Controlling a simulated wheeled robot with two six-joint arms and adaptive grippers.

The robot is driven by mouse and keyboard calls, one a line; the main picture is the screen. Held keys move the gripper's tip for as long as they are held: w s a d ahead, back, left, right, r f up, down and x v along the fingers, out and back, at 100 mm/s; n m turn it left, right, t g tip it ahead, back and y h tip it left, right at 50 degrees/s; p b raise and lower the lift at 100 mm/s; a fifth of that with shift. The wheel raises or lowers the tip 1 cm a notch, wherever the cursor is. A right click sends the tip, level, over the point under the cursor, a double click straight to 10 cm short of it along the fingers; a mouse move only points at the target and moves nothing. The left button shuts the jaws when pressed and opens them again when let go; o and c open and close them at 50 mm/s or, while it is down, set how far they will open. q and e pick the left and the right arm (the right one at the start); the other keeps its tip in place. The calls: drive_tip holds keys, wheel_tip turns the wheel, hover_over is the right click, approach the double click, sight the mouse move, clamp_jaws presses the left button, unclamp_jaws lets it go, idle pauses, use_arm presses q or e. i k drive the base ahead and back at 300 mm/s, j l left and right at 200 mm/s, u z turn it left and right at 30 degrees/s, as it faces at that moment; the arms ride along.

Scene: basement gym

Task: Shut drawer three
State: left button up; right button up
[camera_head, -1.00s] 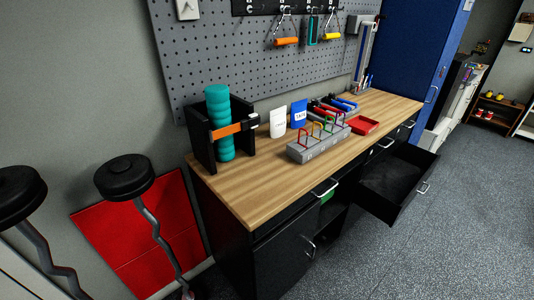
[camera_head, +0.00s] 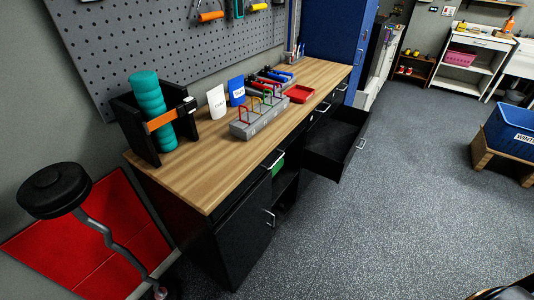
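A black drawer (camera_head: 333,137) stands pulled out from the workbench, right of the picture's middle. It is open, and its inside looks empty. Its front has a light metal handle (camera_head: 361,144) facing the open floor. No number is readable on it, so I cannot tell from a label whether it is drawer three. The workbench has a wooden top (camera_head: 195,178) and other fronts with handles, which look shut. Neither of my grippers is in view.
On the bench stand a grey block with coloured loops (camera_head: 259,119), a red tray (camera_head: 299,94) and a black rack with a teal roller (camera_head: 148,95). A blue bin (camera_head: 513,130) on a wooden stand is at right. The floor (camera_head: 400,190) before the drawer is clear.

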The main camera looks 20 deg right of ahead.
sight(329, 155)
drive_tip(key=l+z, duration=0.6)
drive_tip(key=z, duration=0.15)
drive_tip(key=i+l+z, duration=0.1)
drive_tip(key=l+z, duration=0.3)
drive_tip(key=j, duration=0.1)
